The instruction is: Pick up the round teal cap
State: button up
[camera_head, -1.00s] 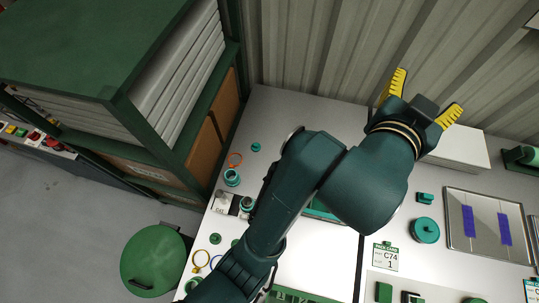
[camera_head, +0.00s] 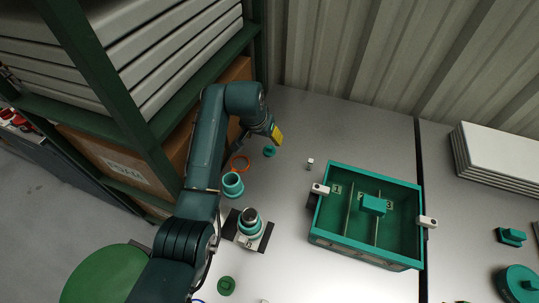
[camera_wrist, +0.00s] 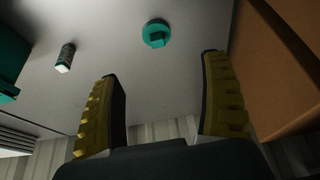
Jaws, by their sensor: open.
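The round teal cap (camera_head: 269,151) lies on the grey worktop near the shelf, just below my gripper in the head view. In the wrist view the cap (camera_wrist: 156,34) shows a raised bar on top and sits beyond the fingertips, roughly between their lines. My gripper (camera_head: 276,136) is open and empty, with yellow ribbed finger pads; in the wrist view the gripper (camera_wrist: 166,92) has its fingers wide apart. The cap is apart from both fingers.
A small white-topped cylinder (camera_head: 310,163) and a teal divided box (camera_head: 419,205) are to the right. A cardboard box (camera_wrist: 277,60) closely borders the gripper's right side.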

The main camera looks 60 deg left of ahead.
aim_at(269, 147)
jog(key=b+x, duration=0.2)
jog(key=x, duration=0.4)
jog(key=shift+w+f, duration=0.15)
jog(key=shift+f, duration=0.05)
jog(key=b+x, duration=0.3)
jog(key=x, duration=0.1)
jog(key=shift+d+f+b, duration=0.15)
jog(key=shift+f+b, duration=0.1)
jog(key=shift+b, duration=0.15)
jog(key=shift+w+a+f, duration=0.15)
jog(key=shift+a+f, duration=0.05)
jog(key=shift+f, duration=0.1)
jog(key=c, duration=0.8)
